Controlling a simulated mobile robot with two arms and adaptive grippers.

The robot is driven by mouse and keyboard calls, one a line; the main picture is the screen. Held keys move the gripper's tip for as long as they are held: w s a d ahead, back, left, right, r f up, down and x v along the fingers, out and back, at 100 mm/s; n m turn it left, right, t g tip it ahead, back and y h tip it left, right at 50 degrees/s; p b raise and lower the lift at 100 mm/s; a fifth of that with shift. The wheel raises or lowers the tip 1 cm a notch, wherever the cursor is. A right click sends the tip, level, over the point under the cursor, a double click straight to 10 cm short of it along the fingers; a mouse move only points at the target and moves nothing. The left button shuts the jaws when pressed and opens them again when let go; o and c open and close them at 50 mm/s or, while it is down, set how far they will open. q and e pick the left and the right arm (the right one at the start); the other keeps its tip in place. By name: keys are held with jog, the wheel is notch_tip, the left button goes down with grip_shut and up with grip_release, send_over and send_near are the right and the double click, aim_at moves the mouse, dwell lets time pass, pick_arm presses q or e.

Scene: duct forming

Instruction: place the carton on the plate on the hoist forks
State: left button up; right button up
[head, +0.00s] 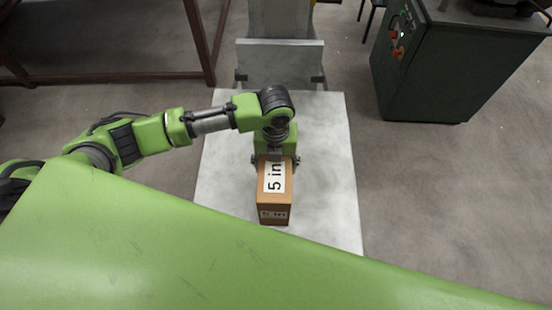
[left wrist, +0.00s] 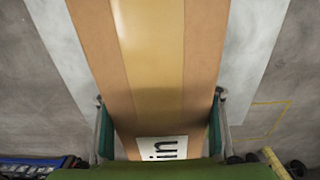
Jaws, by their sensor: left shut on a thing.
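A brown carton (head: 273,190) with a white "5 in" label is in the middle of the head view, over a pale grey plate (head: 330,190). My left gripper (head: 275,160) is shut on the carton, with one finger on each side of it. In the left wrist view the carton (left wrist: 155,60) fills the middle between the two fingers (left wrist: 161,130), and the plate (left wrist: 250,50) shows on both sides behind it. I cannot tell whether the carton touches the plate or hangs just above it. The forks under the plate are hidden. My right gripper is not in view.
A grey hoist frame (head: 280,62) stands at the plate's far edge. A dark green machine cabinet (head: 450,65) with buttons stands at the right. A brown metal rack (head: 110,75) is at the upper left. Concrete floor lies clear on both sides of the plate.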

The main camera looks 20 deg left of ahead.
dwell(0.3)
pick_arm(q)
jog(key=o, duration=2.1)
jog(key=shift+f, duration=0.15)
jog(key=shift+c, duration=0.2)
jog(key=shift+r, duration=0.6)
notch_tip(320, 180, up, 11)
jog(key=shift+r+b, duration=0.1)
jog(key=shift+b, duration=0.3)
jog(key=shift+s, duration=0.1)
